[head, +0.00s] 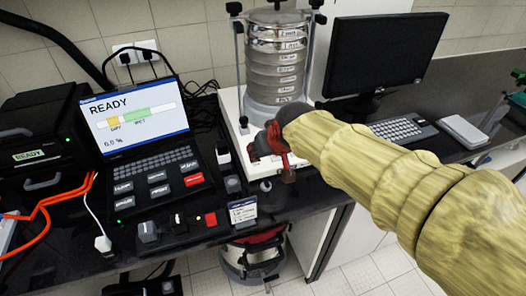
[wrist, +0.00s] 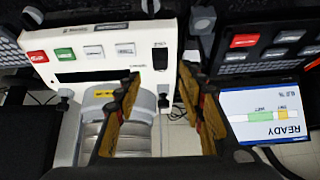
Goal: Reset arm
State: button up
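My arm, in a yellowish ribbed cover, reaches in from the right in the head view. My gripper (head: 270,148) hangs over the front of the sieve shaker's white base. In the wrist view my gripper (wrist: 159,80) shows two fingers spread apart with nothing between them. The sieve shaker (head: 277,60) is a stack of steel sieves between clamp rods. Its stack (wrist: 98,135) and its white panel (wrist: 100,52) with red and green buttons show upside down in the wrist view. The arm hides part of the base in the head view.
A laptop-like unit (head: 140,130) reading READY stands left of the shaker, beside a black box (head: 45,130). A monitor (head: 380,52), a keyboard (head: 402,129) and a white box (head: 463,131) are on the right. A red-topped vacuum (head: 253,258) stands below the bench.

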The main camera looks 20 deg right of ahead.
jog(key=shift+f, duration=0.1)
dwell(0.3)
jog(key=s+g, duration=0.2)
jog(key=s, duration=1.9)
jog(key=shift+s+p, duration=0.15)
jog(key=shift+p, duration=0.3)
